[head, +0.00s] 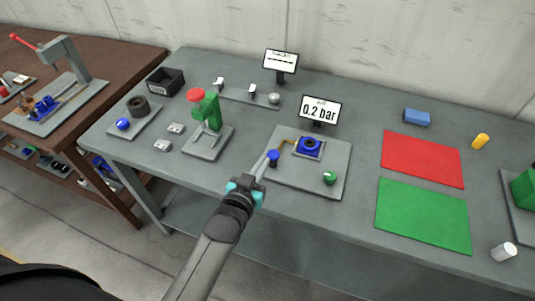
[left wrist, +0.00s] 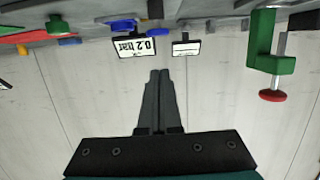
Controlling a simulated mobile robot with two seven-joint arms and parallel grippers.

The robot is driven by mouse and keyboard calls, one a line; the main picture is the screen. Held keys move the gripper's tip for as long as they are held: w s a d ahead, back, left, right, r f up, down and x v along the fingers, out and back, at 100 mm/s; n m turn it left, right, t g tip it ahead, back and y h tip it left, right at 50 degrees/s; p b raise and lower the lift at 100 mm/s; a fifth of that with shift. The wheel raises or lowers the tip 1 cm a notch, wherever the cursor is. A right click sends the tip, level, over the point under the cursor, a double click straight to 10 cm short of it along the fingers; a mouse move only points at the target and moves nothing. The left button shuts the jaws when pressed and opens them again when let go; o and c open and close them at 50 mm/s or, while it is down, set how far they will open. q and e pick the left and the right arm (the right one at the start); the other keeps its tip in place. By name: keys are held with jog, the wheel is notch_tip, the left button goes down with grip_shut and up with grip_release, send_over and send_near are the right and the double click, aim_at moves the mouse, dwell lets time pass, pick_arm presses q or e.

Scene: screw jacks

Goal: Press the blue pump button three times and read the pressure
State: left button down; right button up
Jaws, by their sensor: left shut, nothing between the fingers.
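A grey plate (head: 318,184) on the table carries the blue pump button (head: 273,155), a brass-coloured pipe, a blue block with a dark round top (head: 309,146) and a green knob (head: 329,178). The pressure display (head: 319,112) behind it reads 0.2 bar; it also shows upside down in the left wrist view (left wrist: 134,46). My left gripper (head: 264,163) is shut and empty, its tips right at the blue button; whether they touch it I cannot tell. In the left wrist view its closed fingers (left wrist: 159,80) show. My right gripper is not in view.
A green clamp with a red top (head: 206,112) stands left of the plate. A second display (head: 281,62) shows only dashes. Red (head: 422,160) and green (head: 423,214) mats lie to the right. A black bin (head: 165,82) stands at the back left.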

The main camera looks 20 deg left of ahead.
pick_arm(q)
jog(key=shift+v, duration=1.8)
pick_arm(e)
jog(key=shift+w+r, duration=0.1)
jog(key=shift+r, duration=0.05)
pick_arm(q)
jog(key=shift+r, duration=0.2)
jog(key=shift+w+a+r+b, duration=0.1)
jog(key=shift+w+r+b, duration=0.1)
jog(key=shift+r+b, duration=0.5)
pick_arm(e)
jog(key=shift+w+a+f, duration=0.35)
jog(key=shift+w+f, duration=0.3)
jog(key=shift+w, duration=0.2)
pick_arm(q)
jog(key=shift+r, duration=0.15)
